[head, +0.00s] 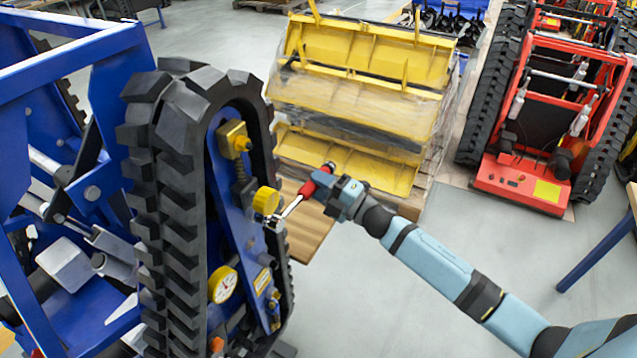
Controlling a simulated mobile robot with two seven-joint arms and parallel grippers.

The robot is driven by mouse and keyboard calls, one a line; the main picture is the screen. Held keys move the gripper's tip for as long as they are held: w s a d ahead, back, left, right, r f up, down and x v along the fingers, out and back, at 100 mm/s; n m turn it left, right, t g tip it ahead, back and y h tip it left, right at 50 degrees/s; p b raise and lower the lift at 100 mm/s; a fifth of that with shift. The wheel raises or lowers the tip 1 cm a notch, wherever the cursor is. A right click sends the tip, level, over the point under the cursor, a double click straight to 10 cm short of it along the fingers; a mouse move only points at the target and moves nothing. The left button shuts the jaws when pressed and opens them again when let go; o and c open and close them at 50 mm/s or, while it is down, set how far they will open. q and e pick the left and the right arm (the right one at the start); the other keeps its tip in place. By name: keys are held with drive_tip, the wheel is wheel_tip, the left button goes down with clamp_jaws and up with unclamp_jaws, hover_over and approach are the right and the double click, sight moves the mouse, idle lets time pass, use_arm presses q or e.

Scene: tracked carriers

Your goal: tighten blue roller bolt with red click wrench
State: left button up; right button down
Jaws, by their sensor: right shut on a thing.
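My right gripper (324,186) is shut on the red handle of the click wrench (307,190), right of the blue carrier (216,178). The wrench's bright shaft slants down and left to the track side. Its head is at the inner edge of the track, just below a yellow round cap (266,201). The bolt under the wrench head is too small and covered to make out, so I cannot tell whether the head sits on it. My left gripper is out of view.
The black rubber track (165,215) runs around the blue side frame. A gauge (222,285) and a yellow block (234,139) are on that frame. Yellow wrapped parts (365,60) stand on a pallet behind. A red carrier (545,125) is at the right. Floor (400,310) is clear at lower middle.

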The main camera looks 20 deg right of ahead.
drive_tip(key=shift+a+f+m, duration=0.1)
drive_tip(key=shift+f+m, duration=0.5)
drive_tip(key=shift+s+f, duration=0.1)
drive_tip(key=shift+s+a+f+m+h, duration=0.15)
drive_tip(key=shift+f+m+h, duration=0.15)
drive_tip(key=shift+f+m, duration=0.4)
drive_tip(key=shift+t, duration=0.3)
drive_tip(key=shift+s+a+f+m+h, duration=0.1)
drive_tip(key=shift+a+f+m+h, duration=0.15)
drive_tip(key=shift+f+m, duration=0.45)
drive_tip(key=shift+f, duration=0.1)
drive_tip(key=shift+s+a+f+m+h, duration=0.25)
drive_tip(key=shift+f+m, duration=0.3)
drive_tip(key=shift+m, duration=0.15)
drive_tip(key=shift+f, duration=0.1)
